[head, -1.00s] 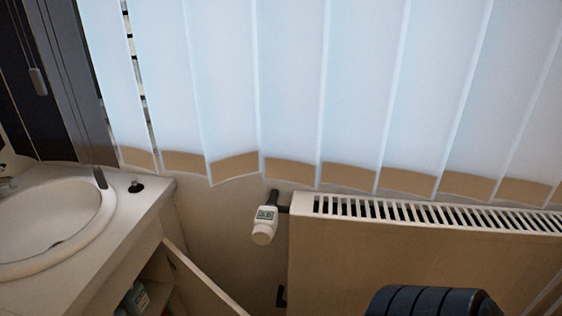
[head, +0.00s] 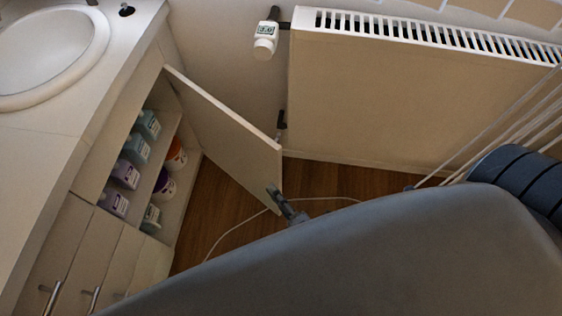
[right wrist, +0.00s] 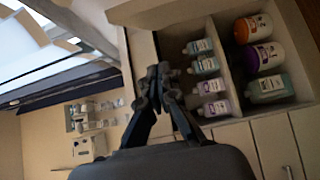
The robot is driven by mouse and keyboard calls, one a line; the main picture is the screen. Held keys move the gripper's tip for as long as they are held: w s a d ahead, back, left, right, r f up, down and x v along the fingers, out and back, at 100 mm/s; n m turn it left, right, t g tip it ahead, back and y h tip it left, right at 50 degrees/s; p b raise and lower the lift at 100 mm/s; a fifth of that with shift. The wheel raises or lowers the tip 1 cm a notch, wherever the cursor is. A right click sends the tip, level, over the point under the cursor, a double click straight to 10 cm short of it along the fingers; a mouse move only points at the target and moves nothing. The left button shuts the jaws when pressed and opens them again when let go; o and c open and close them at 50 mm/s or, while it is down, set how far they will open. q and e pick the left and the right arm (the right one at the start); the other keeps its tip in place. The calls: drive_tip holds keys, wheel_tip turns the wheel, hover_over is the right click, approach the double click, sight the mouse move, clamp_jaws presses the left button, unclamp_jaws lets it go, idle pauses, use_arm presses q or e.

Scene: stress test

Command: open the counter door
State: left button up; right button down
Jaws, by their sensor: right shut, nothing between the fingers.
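The counter door (head: 225,135) stands wide open in the head view, hinged at its left edge on the counter (head: 75,150) and swung out towards the radiator. My right gripper (head: 272,188) is by the lower corner of the door's free edge. I cannot tell whether it touches the door. In the right wrist view its fingers (right wrist: 160,70) are closed together with nothing between them, in front of the open cabinet. My left gripper is not in view.
Several bottles (head: 136,148) and tubs stand on the open cabinet's shelves. A white radiator (head: 380,100) is on the wall behind the door. Closed fronts with handles (head: 50,298) are at lower left. A thin cable (head: 235,230) lies on the wooden floor.

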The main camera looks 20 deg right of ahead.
sight(279, 141)
drive_tip(key=shift+w+d, duration=0.35)
drive_tip(key=shift+w, duration=1.2)
drive_tip(key=shift+w+d, duration=0.4)
drive_tip(key=shift+w, duration=1.2)
drive_tip(key=shift+w+d, duration=0.35)
drive_tip(key=shift+w, duration=1.2)
drive_tip(key=w+d, duration=0.2)
drive_tip(key=d, duration=0.4)
drive_tip(key=shift+w+d, duration=0.15)
drive_tip(key=shift+w, duration=0.2)
drive_tip(key=shift+f, duration=0.1)
